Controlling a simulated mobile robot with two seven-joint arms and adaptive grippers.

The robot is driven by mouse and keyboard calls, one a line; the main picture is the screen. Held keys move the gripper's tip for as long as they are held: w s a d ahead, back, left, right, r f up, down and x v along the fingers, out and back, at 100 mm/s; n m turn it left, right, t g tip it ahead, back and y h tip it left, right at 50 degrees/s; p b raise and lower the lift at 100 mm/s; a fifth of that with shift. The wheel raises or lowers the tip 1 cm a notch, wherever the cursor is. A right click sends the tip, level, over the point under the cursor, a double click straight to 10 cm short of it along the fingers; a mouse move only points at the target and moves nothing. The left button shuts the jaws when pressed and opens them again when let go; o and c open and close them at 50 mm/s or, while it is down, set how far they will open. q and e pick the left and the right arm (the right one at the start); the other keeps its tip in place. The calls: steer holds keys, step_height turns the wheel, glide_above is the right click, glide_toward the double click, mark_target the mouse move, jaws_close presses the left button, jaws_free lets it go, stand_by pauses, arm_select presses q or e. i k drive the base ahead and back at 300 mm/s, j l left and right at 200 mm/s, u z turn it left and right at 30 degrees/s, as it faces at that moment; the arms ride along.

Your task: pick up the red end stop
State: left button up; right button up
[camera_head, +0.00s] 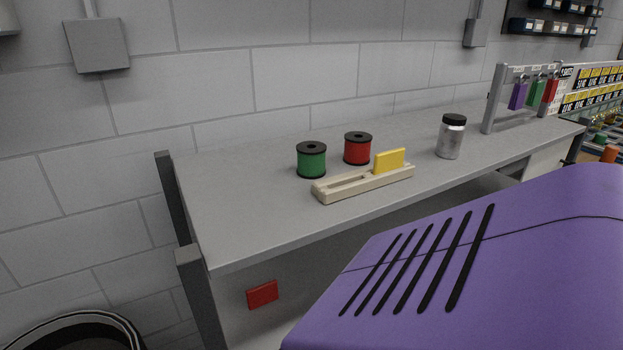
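A small flat red rectangular block (262,294), which looks like the red end stop, shows below the front edge of the grey bench (238,220), near its left end. I cannot tell what surface it rests against. A similar yellow plate (389,160) stands upright in the right part of a cream slotted rail (345,188) on the bench top. The left part of the rail's slot looks empty. Neither of my grippers is in view.
A green spool (311,160), a red spool (357,149) and a black-capped jar (451,137) stand on the bench. A rack (492,100) with coloured tags is at its right end. A dark round bin (75,325) is at lower left. The bench top's left end is clear.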

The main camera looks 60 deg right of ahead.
mark_target(263, 295)
steer(key=i+z, duration=0.1)
steer(key=z, duration=0.3)
steer(key=j+z, duration=0.1)
steer(key=z, duration=0.35)
steer(key=i+j+z, duration=0.1)
steer(key=z, duration=0.3)
steer(key=j+z, duration=0.1)
steer(key=z, duration=0.3)
steer(key=i, duration=0.05)
